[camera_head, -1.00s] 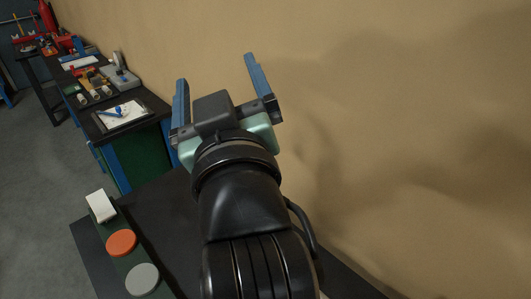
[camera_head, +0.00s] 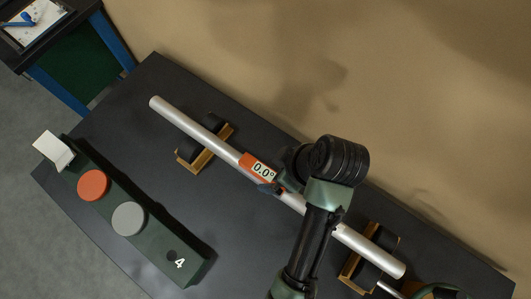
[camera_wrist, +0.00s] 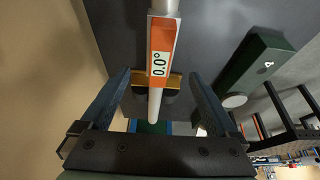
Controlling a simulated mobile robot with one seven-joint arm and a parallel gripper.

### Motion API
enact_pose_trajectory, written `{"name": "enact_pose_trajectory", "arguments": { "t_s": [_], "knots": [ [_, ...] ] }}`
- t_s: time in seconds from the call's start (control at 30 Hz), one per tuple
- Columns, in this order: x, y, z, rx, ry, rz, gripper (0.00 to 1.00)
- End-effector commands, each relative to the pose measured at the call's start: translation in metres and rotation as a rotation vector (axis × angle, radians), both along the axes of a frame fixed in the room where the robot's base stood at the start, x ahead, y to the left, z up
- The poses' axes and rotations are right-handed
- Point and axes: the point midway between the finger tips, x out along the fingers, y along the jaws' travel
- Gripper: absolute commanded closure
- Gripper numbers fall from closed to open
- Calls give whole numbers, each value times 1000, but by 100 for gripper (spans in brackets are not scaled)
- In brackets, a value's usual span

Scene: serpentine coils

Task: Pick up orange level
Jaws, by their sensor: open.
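The orange level (camera_head: 258,168) has a white display reading 0.0° and sits on a long silver tube (camera_head: 180,118) on the dark table. In the head view its lower right end is partly covered by my arm. In the wrist view the orange level (camera_wrist: 161,47) is upright in the picture, just beyond the gap between my fingertips. My gripper (camera_wrist: 166,80) is open and empty, one blue finger on each side of the tube's line. In the head view my gripper is mostly hidden behind my wrist, beside the level.
The tube rests on two wooden supports with black rollers, one at left (camera_head: 205,145) and one at right (camera_head: 369,258). A dark green box (camera_head: 150,238) with orange and grey discs and a "4" stands at the front left. The tan wall (camera_head: 430,100) is close behind the table.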

Motion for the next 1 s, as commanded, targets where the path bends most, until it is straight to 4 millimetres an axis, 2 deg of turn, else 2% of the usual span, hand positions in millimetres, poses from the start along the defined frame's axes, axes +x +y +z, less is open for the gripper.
{"name": "enact_pose_trajectory", "arguments": {
  "t_s": [0.1, 0.37, 0.7, 1.0],
  "knots": [
    [4, 6, -15, 0, 2, 2, 5],
    [8, 12, -31, 0, 1, 0, 5],
    [16, 26, -69, -2, -2, -1, 5],
    [17, 27, -73, -3, -4, -2, 5]
  ]
}}
